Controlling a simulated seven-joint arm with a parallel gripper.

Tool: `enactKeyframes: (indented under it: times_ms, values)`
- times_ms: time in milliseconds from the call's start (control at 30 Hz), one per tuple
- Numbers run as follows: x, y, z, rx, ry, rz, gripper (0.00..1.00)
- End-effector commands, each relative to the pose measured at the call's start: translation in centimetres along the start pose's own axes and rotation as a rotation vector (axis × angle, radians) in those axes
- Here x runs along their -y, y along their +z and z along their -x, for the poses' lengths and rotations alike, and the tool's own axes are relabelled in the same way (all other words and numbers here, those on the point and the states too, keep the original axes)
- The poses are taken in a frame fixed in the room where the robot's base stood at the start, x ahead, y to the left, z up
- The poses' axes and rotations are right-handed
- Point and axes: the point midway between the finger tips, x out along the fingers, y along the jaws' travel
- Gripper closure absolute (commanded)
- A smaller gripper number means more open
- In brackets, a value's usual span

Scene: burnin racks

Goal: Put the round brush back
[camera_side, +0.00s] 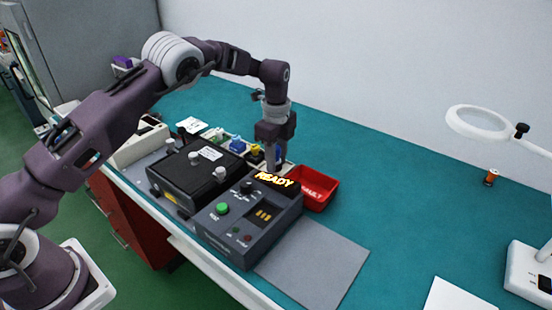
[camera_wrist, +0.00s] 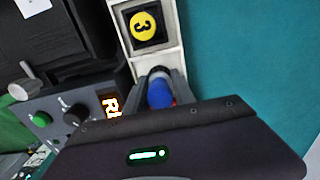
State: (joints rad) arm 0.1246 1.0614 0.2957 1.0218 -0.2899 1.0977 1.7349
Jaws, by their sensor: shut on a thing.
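My gripper (camera_side: 276,165) points straight down at the far end of the white rack, behind the grey box with the lit READY sign. In the wrist view my gripper (camera_wrist: 160,82) is shut on a rounded blue-topped piece (camera_wrist: 159,94), which lies between the two fingers. Only its blue top shows clearly, so I cannot tell whether it is the round brush. The white rack (camera_wrist: 176,58) runs under the fingers. One dark square slot beside the piece holds a yellow cap marked 3 (camera_wrist: 144,27). The lower end of the held piece is hidden.
The grey READY box (camera_side: 235,232) and a black box (camera_side: 190,182) with knobs stand close in front of the rack. A red FAULT bin (camera_side: 322,200) is just right of my gripper.

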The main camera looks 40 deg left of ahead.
Motion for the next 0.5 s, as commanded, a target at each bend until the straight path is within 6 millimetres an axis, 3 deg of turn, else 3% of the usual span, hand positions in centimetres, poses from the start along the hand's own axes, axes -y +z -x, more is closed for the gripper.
enactKeyframes:
  times_ms: [100,367,500]
  values:
    - [0.0,0.0,-0.1,0.000,0.001,0.001,0.60]
    - [0.0,0.0,0.0,0.000,0.000,0.001,0.60]
    - [0.1,0.0,2.0,-0.001,-0.004,0.001,0.60]
